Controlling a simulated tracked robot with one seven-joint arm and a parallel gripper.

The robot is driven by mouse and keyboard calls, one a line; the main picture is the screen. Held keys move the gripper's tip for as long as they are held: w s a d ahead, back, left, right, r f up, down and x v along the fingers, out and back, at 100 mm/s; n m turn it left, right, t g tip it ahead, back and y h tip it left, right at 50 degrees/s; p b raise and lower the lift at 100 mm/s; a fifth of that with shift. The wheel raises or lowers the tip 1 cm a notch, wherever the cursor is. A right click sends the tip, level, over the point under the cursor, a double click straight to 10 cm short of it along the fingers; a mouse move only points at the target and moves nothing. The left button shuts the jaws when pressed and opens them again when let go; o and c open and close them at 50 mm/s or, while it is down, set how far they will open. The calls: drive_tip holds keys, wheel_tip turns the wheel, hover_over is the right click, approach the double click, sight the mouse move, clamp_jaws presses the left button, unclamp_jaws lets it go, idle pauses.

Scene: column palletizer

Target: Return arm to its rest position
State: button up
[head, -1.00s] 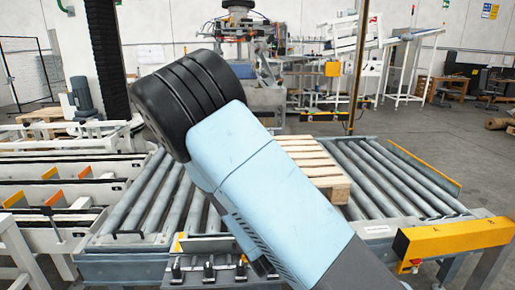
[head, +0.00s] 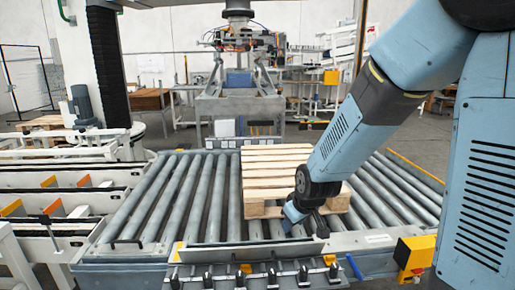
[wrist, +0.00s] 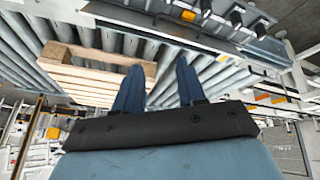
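My arm comes in from the right of the head view and reaches down and left over the roller conveyor. My gripper (head: 291,216) points down near the front edge of the wooden pallet (head: 265,170), close to the conveyor's front rail. In the wrist view, the two blue fingers of my gripper (wrist: 158,78) stand apart with nothing between them. Rollers show beyond the gap. The pallet (wrist: 85,70) lies left of the fingers in the wrist view. I cannot tell whether the fingers touch anything.
The roller conveyor (head: 165,200) has bare rollers left of the pallet. A yellow box (head: 414,253) sits at its front right corner. A palletizing machine (head: 240,105) stands behind. A dark column (head: 108,65) and white frames (head: 60,165) stand at left.

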drive_tip(key=s+d+r+m, duration=0.3)
drive_tip(key=s+d+r, duration=0.3)
drive_tip(key=s+r, duration=0.3)
drive_tip(key=s+d+r+m+h, duration=0.1)
drive_tip(key=s+d+r+m, duration=0.2)
drive_tip(key=s+d+r, duration=0.4)
drive_tip(key=s+r, duration=0.3)
drive_tip(key=shift+s+r+m+h, duration=0.2)
drive_tip(key=shift+r+m+h, duration=0.1)
drive_tip(key=shift+r+m, duration=0.1)
